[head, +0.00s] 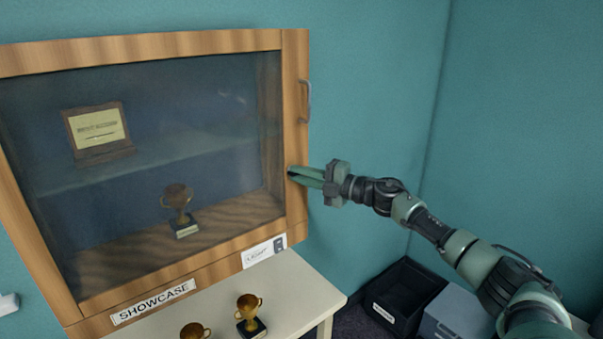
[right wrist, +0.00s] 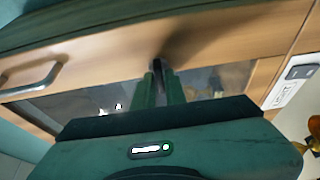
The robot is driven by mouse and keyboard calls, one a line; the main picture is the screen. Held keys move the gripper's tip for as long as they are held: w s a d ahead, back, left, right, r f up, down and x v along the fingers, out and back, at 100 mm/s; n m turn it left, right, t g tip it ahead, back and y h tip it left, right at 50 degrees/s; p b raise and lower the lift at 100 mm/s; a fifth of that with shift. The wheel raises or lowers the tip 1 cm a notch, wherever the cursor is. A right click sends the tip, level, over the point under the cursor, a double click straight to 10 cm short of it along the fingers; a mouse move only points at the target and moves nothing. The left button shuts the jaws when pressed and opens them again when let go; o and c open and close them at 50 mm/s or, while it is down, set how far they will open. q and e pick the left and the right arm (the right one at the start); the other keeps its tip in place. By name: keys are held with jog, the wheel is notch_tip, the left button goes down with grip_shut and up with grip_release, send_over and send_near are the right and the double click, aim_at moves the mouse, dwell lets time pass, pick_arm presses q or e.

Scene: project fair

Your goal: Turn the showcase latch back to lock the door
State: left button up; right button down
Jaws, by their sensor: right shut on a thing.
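The showcase (head: 150,45) is a wooden cabinet with a glass-fronted door that looks closed. A metal door handle (head: 306,101) sits on the right stile, and it also shows at the left of the right wrist view (right wrist: 35,80). The small dark latch (right wrist: 159,65) is on the wooden stile, below the handle in the head view. My right gripper (head: 293,173) is shut on the latch, with its fingers (right wrist: 162,82) to either side of it. The fingers hide much of the latch, so I cannot tell its exact angle. My left gripper is not in view.
A plaque (head: 97,132) and a trophy (head: 179,210) stand behind the glass. Other trophies (head: 250,316) stand on the white table (head: 305,287) below. A black bin (head: 402,290) and a grey box (head: 455,316) are on the floor at right.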

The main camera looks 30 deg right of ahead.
jog(key=shift+r, duration=0.2)
dwell(0.3)
jog(key=c, duration=1.5)
grip_release()
jog(key=shift+w+a+f, duration=0.1)
jog(key=shift+w+f, duration=0.05)
jog(key=b+v, duration=0.4)
jog(key=v, duration=0.3)
jog(key=shift+s+b, duration=0.35)
jog(key=shift+d, duration=0.2)
